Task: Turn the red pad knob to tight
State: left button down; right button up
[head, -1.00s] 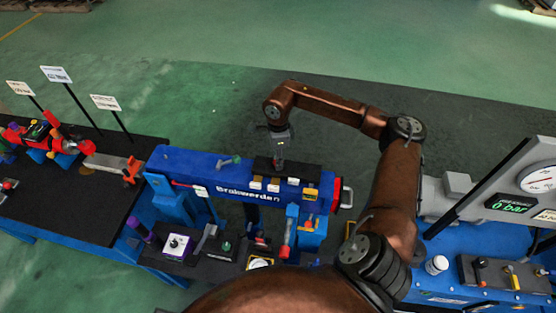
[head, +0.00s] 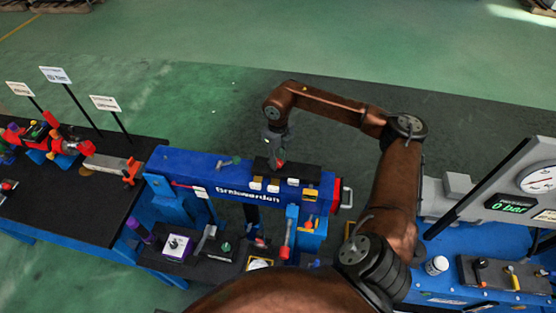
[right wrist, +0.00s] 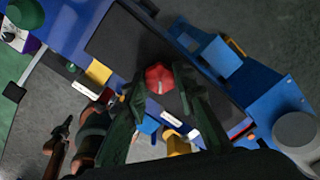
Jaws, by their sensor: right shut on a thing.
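The red pad knob (right wrist: 159,79) is lobed, with a pale mark on its face. It sits on the black panel (right wrist: 113,48) in the right wrist view. My right gripper (right wrist: 158,80) has its two dark fingers on either side of the knob and is shut on it. In the head view, my right gripper (head: 277,160) reaches down to the black panel on top of the blue beam, and a bit of the red knob (head: 282,155) shows at its fingertips. The label wording for the knob's positions is not readable. My left gripper is not in view.
Yellow and white blocks (head: 274,186) line the beam's front edge near the gripper. A red-tipped lever (head: 285,252) stands below. A gauge panel (head: 510,185) reading 0 bar is at the right. A dark bench (head: 75,195) with several parts is at the left.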

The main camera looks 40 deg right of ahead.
aim_at(278, 162)
jog(key=m, duration=0.6)
jog(key=shift+w+r+m, duration=0.1)
jog(key=shift+m, duration=0.2)
dwell(0.5)
jog(key=o, duration=1.2)
jog(key=shift+c, duration=0.2)
notch_tip(278, 162, up, 12)
